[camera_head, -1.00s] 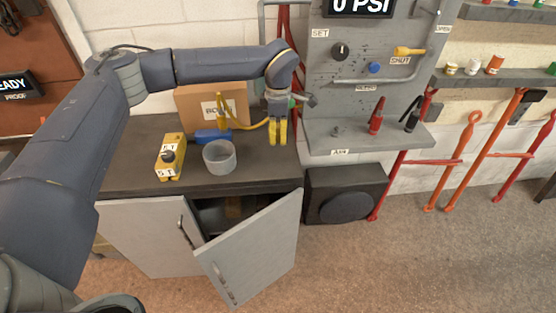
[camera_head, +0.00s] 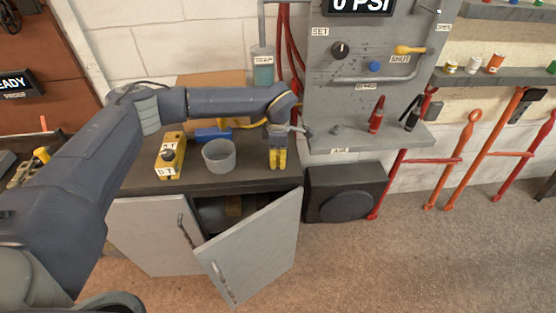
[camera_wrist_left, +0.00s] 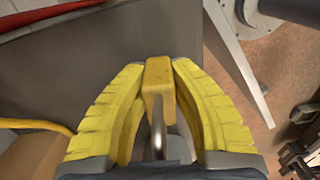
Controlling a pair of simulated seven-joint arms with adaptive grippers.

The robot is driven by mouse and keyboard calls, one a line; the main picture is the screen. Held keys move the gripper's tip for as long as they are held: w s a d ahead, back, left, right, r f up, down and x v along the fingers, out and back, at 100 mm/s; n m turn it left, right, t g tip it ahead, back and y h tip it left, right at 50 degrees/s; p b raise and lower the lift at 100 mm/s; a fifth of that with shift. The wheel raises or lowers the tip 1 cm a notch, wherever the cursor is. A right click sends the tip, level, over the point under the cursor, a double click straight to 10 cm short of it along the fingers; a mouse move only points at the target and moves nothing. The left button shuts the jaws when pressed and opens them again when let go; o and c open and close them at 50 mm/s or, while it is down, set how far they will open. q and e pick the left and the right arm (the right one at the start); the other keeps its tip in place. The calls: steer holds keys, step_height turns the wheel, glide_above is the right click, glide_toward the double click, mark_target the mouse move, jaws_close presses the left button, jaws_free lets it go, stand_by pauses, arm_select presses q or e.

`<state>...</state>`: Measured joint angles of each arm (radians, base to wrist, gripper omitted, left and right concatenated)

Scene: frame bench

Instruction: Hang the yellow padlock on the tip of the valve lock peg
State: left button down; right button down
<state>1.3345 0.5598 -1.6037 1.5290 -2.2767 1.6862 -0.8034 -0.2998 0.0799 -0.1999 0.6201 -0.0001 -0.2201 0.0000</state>
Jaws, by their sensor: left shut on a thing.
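In the left wrist view, the yellow padlock (camera_wrist_left: 158,82) sits between the two yellow fingers of my left gripper (camera_wrist_left: 158,75), with its metal shackle towards the wrist. My left gripper is shut on it. In the head view, the left gripper (camera_head: 277,165) points down over the right end of the dark bench, left of the grey panel, and the padlock cannot be made out there. A yellow valve handle (camera_head: 409,50) is on the panel above a SHUT label. I cannot clearly make out the lock peg. My right gripper is not in view.
A grey cup (camera_head: 219,156) and a yellow control box (camera_head: 169,157) stand on the bench, left of the gripper. A red cone-shaped thing (camera_head: 376,115) stands on the panel's shelf (camera_head: 352,139). A cabinet door (camera_head: 250,250) hangs open below. A teal-filled container (camera_head: 263,70) is behind the arm.

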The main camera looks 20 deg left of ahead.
arm_select(q)
steer(key=shift+f, duration=0.25)
steer(key=c, duration=1.3)
jaws_free()
